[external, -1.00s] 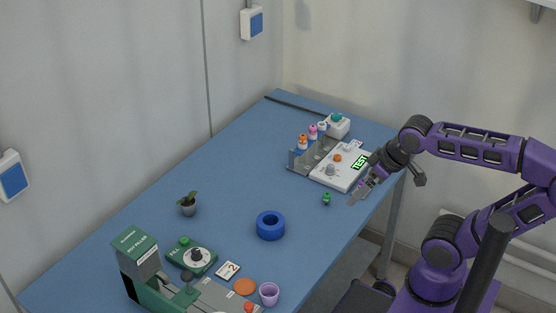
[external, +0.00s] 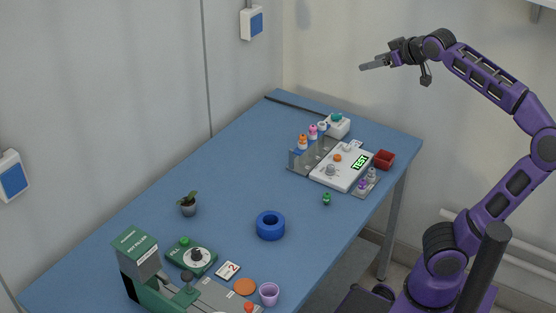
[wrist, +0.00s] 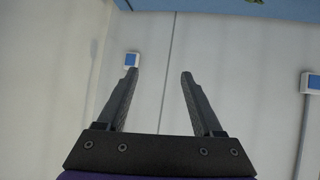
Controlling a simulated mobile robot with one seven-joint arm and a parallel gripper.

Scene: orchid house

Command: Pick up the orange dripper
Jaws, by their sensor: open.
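The orange dripper (external: 303,142) is a small bottle with an orange top and white body. My gripper (external: 375,63) is raised high above the far right of the table, well apart from the dripper. In the wrist view my gripper (wrist: 160,75) has its fingers apart with nothing between them. The dripper does not show in the wrist view.
A pink dripper (external: 313,131) stands close by. A white test board (external: 322,175), a red bin (external: 384,160) and a green dripper (external: 327,199) are nearby. A blue ring (external: 270,225) and a plant (external: 188,203) stand nearer, with bare table between.

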